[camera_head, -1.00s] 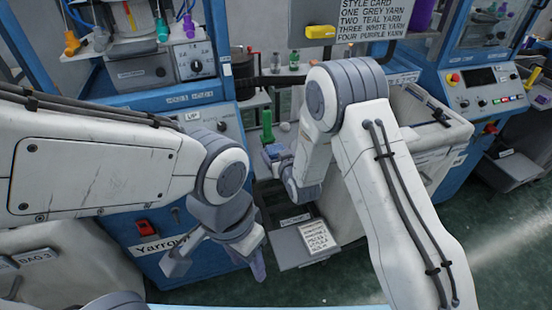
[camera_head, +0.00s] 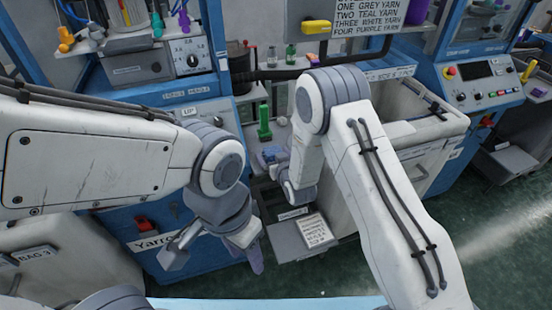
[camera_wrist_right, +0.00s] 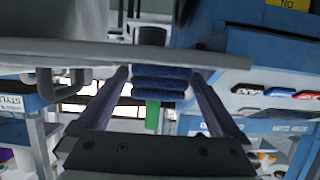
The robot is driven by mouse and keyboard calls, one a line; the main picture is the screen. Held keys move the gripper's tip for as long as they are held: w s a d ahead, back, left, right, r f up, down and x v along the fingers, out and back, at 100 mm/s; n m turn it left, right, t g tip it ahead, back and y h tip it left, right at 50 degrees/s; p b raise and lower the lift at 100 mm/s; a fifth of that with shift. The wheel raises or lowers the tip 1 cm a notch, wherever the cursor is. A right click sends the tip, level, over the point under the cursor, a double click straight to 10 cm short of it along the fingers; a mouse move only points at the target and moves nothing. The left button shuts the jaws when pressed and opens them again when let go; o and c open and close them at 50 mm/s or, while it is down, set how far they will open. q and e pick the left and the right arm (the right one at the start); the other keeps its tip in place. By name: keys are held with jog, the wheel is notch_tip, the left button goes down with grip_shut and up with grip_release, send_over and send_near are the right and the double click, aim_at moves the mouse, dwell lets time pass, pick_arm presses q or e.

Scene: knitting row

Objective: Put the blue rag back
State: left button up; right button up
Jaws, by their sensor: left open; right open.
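The blue rag (camera_wrist_right: 160,82) is a folded stack of dark blue cloth in the right wrist view. It sits between the two spread fingers of my right gripper (camera_wrist_right: 160,76), with gaps visible at its sides. In the head view a small blue patch (camera_head: 270,155), likely the rag, shows beside the right wrist; the right fingers are mostly hidden there by my arm. My left gripper (camera_head: 214,252) is open and empty, low in front of the blue machine, well away from the rag.
A green upright object (camera_head: 264,122) stands just behind the blue patch. A grey tray with a printed card (camera_head: 316,231) is below the right wrist. A white bin (camera_head: 428,145) stands right of it. A pale slab edge (camera_wrist_right: 120,52) crosses the wrist view near the fingers.

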jog(key=shift+s+d+r, duration=0.1)
jog(key=shift+s+r, duration=0.05)
jog(key=shift+s, duration=0.1)
jog(key=s+d+r+n+g+h+b, duration=0.1)
jog(key=s+r+g, duration=0.3)
jog(key=s, duration=0.9)
jog(key=s+d+r+n+g+h+b, duration=0.1)
jog(key=s+r+g, duration=0.3)
jog(key=s, duration=0.9)
jog(key=s+d+r+n+g+h+b, duration=0.1)
jog(key=s+r+g, duration=0.3)
jog(key=s, duration=0.9)
jog(key=shift+s+d+r+n+g, duration=0.15)
jog(key=shift+d+r+n+g, duration=0.25)
jog(key=shift+d+g, duration=0.35)
